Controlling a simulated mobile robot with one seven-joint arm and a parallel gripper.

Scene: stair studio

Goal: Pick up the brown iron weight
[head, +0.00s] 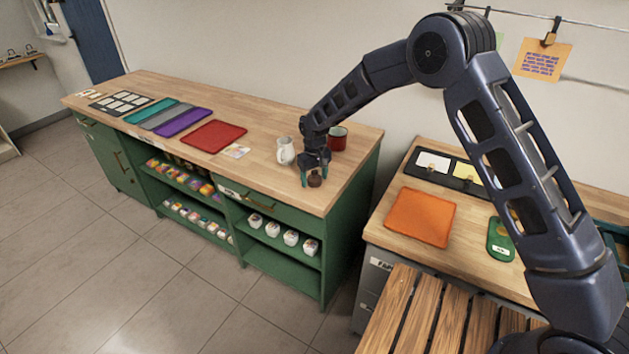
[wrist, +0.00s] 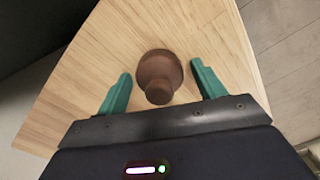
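The brown iron weight (head: 315,179) stands upright near the front right corner of the green cabinet's wooden top. In the wrist view the weight (wrist: 160,73) shows its round body with a knob on top. My gripper (head: 312,178) is over it, with the two green fingers apart. In the wrist view my gripper (wrist: 160,90) is open, one finger on each side of the weight, with a gap on both sides. The fingers do not appear to touch it.
A white jug (head: 286,151) stands just left of my gripper, and a red mug (head: 338,138) stands behind it to the right. A red mat (head: 212,136) lies farther left. The wooden top (head: 265,185) ends close in front of the weight.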

